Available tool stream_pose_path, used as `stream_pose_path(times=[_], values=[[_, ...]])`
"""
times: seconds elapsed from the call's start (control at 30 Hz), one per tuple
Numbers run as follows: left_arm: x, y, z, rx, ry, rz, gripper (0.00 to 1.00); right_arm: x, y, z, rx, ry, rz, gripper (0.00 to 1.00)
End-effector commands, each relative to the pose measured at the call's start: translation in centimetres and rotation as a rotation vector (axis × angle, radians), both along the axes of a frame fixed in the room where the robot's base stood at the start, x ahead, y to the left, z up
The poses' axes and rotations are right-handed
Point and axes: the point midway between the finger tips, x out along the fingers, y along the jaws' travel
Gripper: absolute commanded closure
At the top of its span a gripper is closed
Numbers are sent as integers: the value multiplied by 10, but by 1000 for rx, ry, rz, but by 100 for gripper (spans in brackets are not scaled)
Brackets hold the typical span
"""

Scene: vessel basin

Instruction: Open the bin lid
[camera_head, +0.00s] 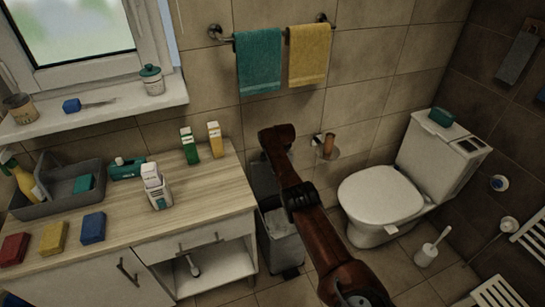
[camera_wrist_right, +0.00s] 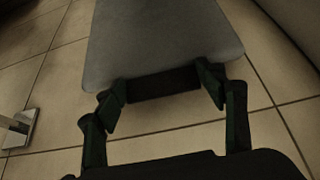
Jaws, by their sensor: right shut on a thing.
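The grey bin (camera_head: 284,246) stands on the floor between the cabinet and the toilet, partly covered by my right arm. A darker grey panel (camera_head: 261,181) rises above its body and looks like the lid, though my arm hides much of it. In the right wrist view the lid (camera_wrist_right: 160,40) is a flat grey panel with a dark bar at its near edge. My right gripper (camera_wrist_right: 161,83) has a finger at each end of this bar and is shut on it. In the head view the right gripper is hidden. My left gripper is not in view.
The wooden-topped cabinet (camera_head: 125,213) stands close on the bin's left. The toilet (camera_head: 384,197) and toilet brush (camera_head: 428,250) are to the right. A paper holder (camera_head: 327,150) and towel rail (camera_head: 285,33) are on the wall behind. Tiled floor shows around the bin.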

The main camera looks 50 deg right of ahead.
Motion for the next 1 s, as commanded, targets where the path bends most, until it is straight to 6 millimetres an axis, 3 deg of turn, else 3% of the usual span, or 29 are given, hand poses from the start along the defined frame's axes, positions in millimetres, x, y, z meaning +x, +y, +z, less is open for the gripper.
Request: stream_pose_path(times=[0.03,0.3,0.7,1.0], values=[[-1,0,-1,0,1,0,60,0,7,-10,18,6,2,35],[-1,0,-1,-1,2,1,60,-2,4,-9,14,7,-1,17],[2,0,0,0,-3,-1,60,0,4,0,7,1,3,17],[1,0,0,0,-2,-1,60,-10,10,20,6,0,3,17]])
